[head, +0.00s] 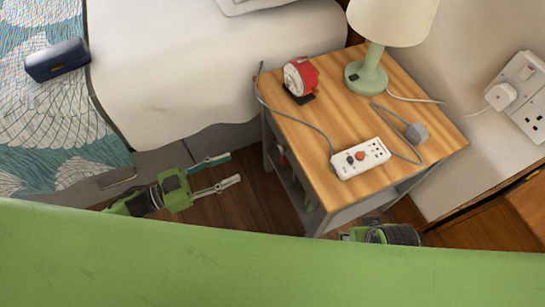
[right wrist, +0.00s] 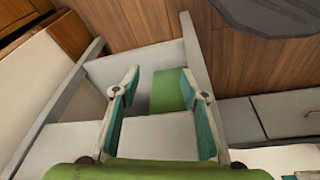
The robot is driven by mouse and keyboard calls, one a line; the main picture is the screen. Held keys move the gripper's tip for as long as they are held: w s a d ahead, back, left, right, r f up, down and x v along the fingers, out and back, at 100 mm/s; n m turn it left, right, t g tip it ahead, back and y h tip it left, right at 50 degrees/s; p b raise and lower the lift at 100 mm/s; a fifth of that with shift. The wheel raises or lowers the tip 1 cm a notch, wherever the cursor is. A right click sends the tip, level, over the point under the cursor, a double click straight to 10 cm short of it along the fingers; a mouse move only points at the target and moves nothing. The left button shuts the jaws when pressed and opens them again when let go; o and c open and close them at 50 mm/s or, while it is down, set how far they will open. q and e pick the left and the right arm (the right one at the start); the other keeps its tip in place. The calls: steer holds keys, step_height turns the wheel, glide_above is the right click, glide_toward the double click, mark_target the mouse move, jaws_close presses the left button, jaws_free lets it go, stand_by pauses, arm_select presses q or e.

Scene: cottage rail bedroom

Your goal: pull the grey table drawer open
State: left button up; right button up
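The bedside table has a wood-grain top (head: 335,115) and a grey frame. Its grey drawer front (head: 362,207) shows partly at the near side, cut off below by my green body. In the right wrist view, a pale grey panel (right wrist: 155,138) lies behind my right gripper (right wrist: 160,72); I cannot tell whether it is the drawer front. The right gripper's fingers are apart with nothing between them; contact is unclear. In the head view only its wrist shows, at the table's near edge. My left gripper (head: 235,167) is open and empty, left of the table.
On the tabletop stand a green lamp (head: 366,76), a red clock (head: 300,75) and a power strip (head: 360,158) with a cable. The bed (head: 200,60) is close on the left, a wall socket (head: 523,90) on the right. A green item (right wrist: 170,92) shows beyond the panel.

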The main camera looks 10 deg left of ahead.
arm_select(q)
steer(key=x, duration=1.4)
steer(key=shift+s+r+b, duration=0.25)
steer(key=shift+r+b, duration=0.05)
steer(key=shift+b, duration=0.15)
arm_select(e)
steer(key=v, duration=0.4)
steer(key=shift+w+r, duration=0.2)
steer(key=shift+w, duration=0.15)
arm_select(q)
steer(key=shift+d, duration=0.1)
jaws_close()
arm_select(e)
steer(key=shift+s, duration=0.1)
